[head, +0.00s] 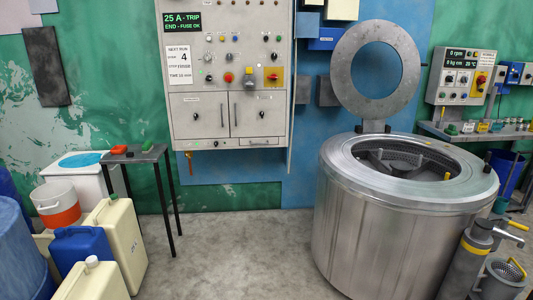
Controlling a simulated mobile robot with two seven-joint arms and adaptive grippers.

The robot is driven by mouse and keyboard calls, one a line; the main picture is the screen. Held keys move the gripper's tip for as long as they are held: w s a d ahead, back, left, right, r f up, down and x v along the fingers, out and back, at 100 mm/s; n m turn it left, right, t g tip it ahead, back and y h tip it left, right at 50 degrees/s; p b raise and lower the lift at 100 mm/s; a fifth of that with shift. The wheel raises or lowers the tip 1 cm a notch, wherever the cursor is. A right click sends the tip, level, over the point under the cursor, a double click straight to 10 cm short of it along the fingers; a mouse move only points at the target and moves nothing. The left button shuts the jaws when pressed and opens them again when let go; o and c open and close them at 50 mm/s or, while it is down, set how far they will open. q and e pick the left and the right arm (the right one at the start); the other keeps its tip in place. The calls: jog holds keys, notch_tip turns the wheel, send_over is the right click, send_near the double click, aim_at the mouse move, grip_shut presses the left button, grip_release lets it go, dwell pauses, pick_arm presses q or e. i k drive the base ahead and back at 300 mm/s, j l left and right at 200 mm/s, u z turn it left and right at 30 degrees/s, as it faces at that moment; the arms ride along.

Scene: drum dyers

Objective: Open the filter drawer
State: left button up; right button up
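A grey control cabinet (228,85) hangs on the wall at the centre left. Along its bottom edge is a narrow drawer-like front (259,142) with a dark handle, which looks flush and shut. Its label is too small to read, so I cannot tell for sure that it is the filter drawer. Two closed doors (228,113) with dark knobs and a vertical handle sit above it. Neither of my grippers is in view.
A large steel drum machine (376,225) with its round lid (376,70) raised stands at right. A small dark table (135,156), jerrycans (122,240) and an orange-and-white bucket (57,203) stand at left. Grey floor (235,255) before the cabinet is clear.

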aim_at(268, 140)
jog(key=i, duration=3.3)
